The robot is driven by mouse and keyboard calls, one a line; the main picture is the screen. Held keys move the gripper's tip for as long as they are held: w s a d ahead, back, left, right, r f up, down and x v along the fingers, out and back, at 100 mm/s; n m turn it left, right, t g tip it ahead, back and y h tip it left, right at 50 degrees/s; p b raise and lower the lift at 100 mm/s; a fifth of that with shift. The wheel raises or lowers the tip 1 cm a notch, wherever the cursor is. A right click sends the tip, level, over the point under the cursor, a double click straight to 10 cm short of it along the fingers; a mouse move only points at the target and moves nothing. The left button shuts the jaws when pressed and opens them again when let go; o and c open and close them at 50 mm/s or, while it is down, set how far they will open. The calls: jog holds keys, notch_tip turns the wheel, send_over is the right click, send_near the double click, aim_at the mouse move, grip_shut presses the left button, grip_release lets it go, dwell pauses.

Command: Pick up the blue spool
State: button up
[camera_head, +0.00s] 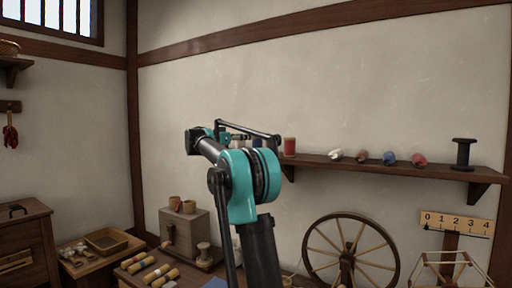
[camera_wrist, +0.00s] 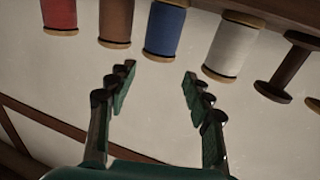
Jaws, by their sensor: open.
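The blue spool (camera_wrist: 165,30) shows at the top middle of the wrist view, with pale wooden ends. In the head view, a bit of blue (camera_head: 257,143) shows on the wall shelf, mostly hidden behind my arm. My gripper (camera_wrist: 158,73) is open and empty. Its two fingers point toward the blue spool, which lies beyond the fingertips and roughly between their lines. No contact shows.
In the wrist view, a brown spool (camera_wrist: 116,22) and a white spool (camera_wrist: 232,47) flank the blue one closely. A red spool (camera_wrist: 60,14) and an empty dark spool (camera_wrist: 286,66) stand farther out. Several small rolls lie along the shelf (camera_head: 340,165), one bluish (camera_head: 389,158).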

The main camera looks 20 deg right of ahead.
aim_at(257, 137)
jog(key=x, duration=0.8)
jog(key=shift+d+f, duration=0.2)
jog(key=shift+d, duration=0.15)
jog(key=c, duration=0.8)
jog(key=shift+c, duration=0.2)
